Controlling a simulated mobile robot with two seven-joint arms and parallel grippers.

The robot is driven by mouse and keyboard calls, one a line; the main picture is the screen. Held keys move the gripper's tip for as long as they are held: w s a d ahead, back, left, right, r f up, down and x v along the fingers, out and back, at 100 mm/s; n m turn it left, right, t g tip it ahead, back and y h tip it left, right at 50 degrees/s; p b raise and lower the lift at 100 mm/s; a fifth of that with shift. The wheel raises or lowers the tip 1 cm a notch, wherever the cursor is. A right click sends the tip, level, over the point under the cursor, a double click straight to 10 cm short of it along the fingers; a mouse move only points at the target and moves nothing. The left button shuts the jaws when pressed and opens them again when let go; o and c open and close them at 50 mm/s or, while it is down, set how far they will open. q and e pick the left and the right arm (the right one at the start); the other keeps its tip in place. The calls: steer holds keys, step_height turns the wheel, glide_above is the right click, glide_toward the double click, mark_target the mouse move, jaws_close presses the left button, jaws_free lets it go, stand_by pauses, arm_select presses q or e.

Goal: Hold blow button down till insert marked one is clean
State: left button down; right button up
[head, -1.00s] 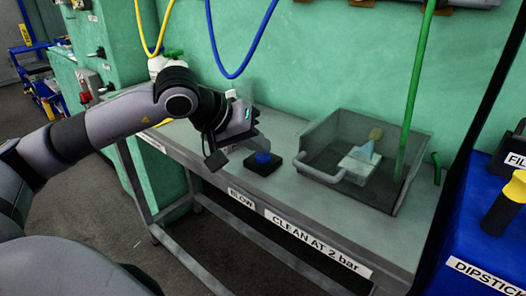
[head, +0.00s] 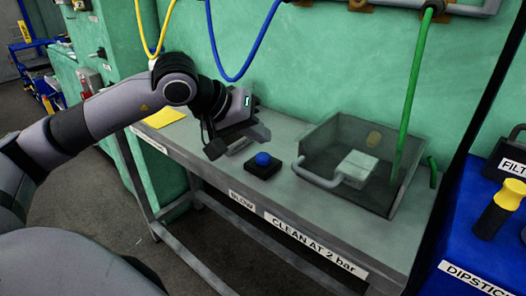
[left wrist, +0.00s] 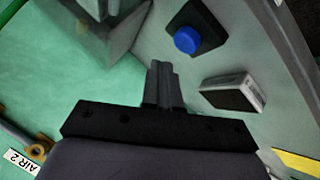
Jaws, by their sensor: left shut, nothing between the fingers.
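The blow button (head: 263,159) is a blue dome on a black square base, on the grey bench above the BLOW label (head: 241,199). It also shows uncovered in the left wrist view (left wrist: 187,40). My left gripper (head: 263,133) is shut and empty, held just above and behind the button, not touching it. Its closed fingers also show in the left wrist view (left wrist: 161,72). A pale block, apparently the insert (head: 356,165), lies in the clear-walled bin (head: 318,180) right of the button. Its marking and any dirt are too small to tell. My right gripper is not in view.
A small dark block with a pale side (left wrist: 232,92) lies beside the button. A yellow cloth (head: 164,118) lies at the bench's left end. A green hose (head: 413,95) hangs down by the bin. A blue cabinet (head: 470,230) stands at the right.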

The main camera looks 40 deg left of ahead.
mark_target(258, 157)
arm_select(q)
steer(key=shift+r+p, duration=1.05)
steer(key=shift+r, duration=0.8)
steer(key=shift+f, duration=0.1)
